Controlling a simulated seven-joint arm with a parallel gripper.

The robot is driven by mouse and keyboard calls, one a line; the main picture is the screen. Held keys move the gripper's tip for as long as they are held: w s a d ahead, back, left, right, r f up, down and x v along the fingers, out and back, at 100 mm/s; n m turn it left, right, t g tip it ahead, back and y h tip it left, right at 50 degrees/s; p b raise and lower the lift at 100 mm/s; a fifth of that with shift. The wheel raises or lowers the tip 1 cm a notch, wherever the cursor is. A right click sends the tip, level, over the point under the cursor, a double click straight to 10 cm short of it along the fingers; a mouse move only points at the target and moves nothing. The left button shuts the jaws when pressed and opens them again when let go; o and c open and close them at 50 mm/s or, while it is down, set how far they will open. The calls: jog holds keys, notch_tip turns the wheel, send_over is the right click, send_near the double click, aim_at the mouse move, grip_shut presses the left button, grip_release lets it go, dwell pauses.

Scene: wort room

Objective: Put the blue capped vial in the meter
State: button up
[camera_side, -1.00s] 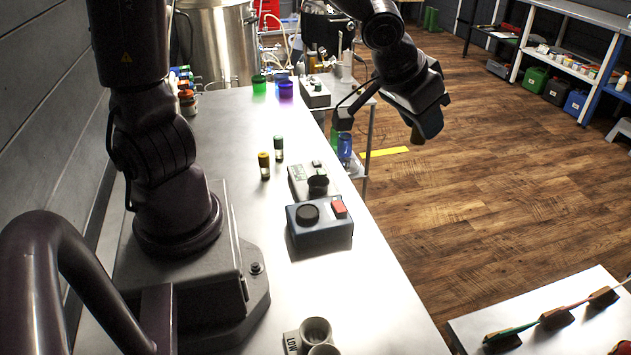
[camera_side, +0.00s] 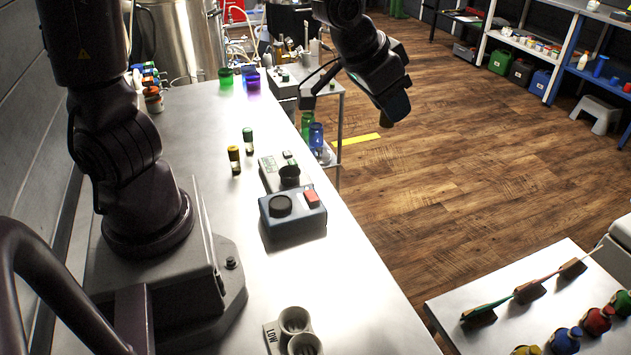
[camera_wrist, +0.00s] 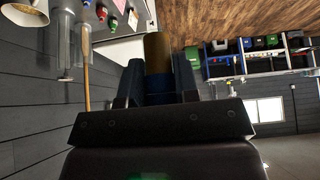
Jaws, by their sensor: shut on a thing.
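My gripper (camera_wrist: 158,82) is shut on the blue capped vial (camera_wrist: 157,52). In the wrist view its blue cap lies between the fingers and its amber-brown body sticks out beyond them. In the side view my gripper (camera_side: 393,103) is in the air at the upper middle, over the floor right of the bench; the vial is hard to make out there. A grey box with a small display and a black round socket (camera_side: 270,174), which looks like the meter, stands on the bench. A blue-grey box with a black round top and a red button (camera_side: 294,218) stands just in front of it.
A yellow-capped vial (camera_side: 234,160) and a green-capped vial (camera_side: 248,140) stand left of the grey box. A holder marked LOW (camera_side: 272,338) is at the bench's near end. Green and blue containers (camera_side: 316,138) stand on a cart behind.

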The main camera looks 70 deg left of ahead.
jog(key=w+d+m, duration=0.1)
jog(key=d, duration=0.2)
jog(key=n+g+y, duration=0.5)
jog(key=n+y, duration=0.1)
jog(key=n, duration=1.1)
send_over(289, 168)
jog(key=d, duration=0.2)
notch_tip(289, 168, down, 16)
jog(key=shift+s+f, duration=0.2)
jog(key=shift+f, duration=2.95)
jog(key=shift+f, duration=0.1)
